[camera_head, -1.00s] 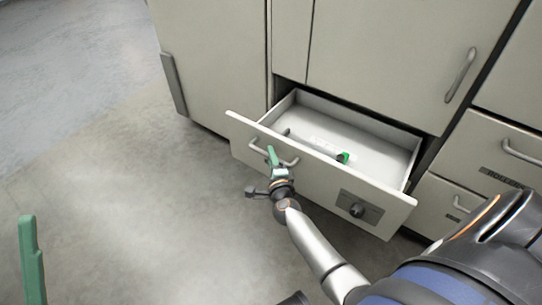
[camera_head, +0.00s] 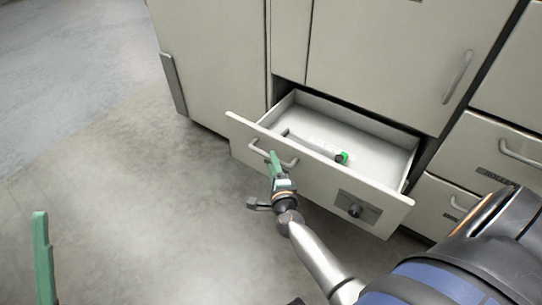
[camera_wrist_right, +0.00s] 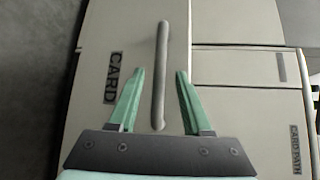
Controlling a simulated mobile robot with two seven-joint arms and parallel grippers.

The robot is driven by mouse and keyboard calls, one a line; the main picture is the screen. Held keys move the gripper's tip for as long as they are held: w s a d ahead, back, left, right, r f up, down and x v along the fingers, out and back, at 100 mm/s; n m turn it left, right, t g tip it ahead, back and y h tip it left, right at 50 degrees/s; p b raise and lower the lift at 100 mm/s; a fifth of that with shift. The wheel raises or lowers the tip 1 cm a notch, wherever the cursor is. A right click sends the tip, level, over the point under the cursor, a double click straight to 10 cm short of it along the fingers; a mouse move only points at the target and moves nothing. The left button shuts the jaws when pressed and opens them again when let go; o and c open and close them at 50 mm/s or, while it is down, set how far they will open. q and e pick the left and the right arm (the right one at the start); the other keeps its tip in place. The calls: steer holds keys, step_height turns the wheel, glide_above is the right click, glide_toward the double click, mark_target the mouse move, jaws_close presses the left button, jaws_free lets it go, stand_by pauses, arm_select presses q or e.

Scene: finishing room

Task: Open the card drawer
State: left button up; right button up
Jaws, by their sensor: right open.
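The card drawer (camera_head: 325,185) stands pulled out of the pale cabinet in the head view, with its inside showing. Its front carries a bar handle (camera_head: 259,147) and a dark plate with a knob (camera_head: 355,210). In the right wrist view the front bears a CARD label (camera_wrist_right: 113,78), and the handle (camera_wrist_right: 161,65) shows between the fingers. My right gripper (camera_head: 275,158) is open at the handle, with a gap on both sides in the wrist view (camera_wrist_right: 160,72). One green finger of my left gripper (camera_head: 42,255) shows at the lower left; its other finger is out of view.
A green-ended tool (camera_head: 325,151) lies in the open drawer. Closed drawers (camera_head: 500,150) are at the right, and a cabinet door with a handle (camera_head: 458,78) is above. The wrist view shows a CARD PATH label (camera_wrist_right: 296,150). The grey floor (camera_head: 130,200) at left is clear.

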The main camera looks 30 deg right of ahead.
arm_select(q)
steer(key=w+f+n+g+y, duration=0.1)
steer(key=w+f+n+y, duration=0.2)
steer(key=f+y, duration=0.1)
steer(key=shift+w+a+f+p, duration=0.15)
steer(key=shift+a+f+p, duration=0.2)
steer(key=shift+f, duration=0.35)
arm_select(e)
steer(key=v, duration=0.4)
steer(key=shift+w, duration=0.1)
steer(key=shift+r, duration=0.1)
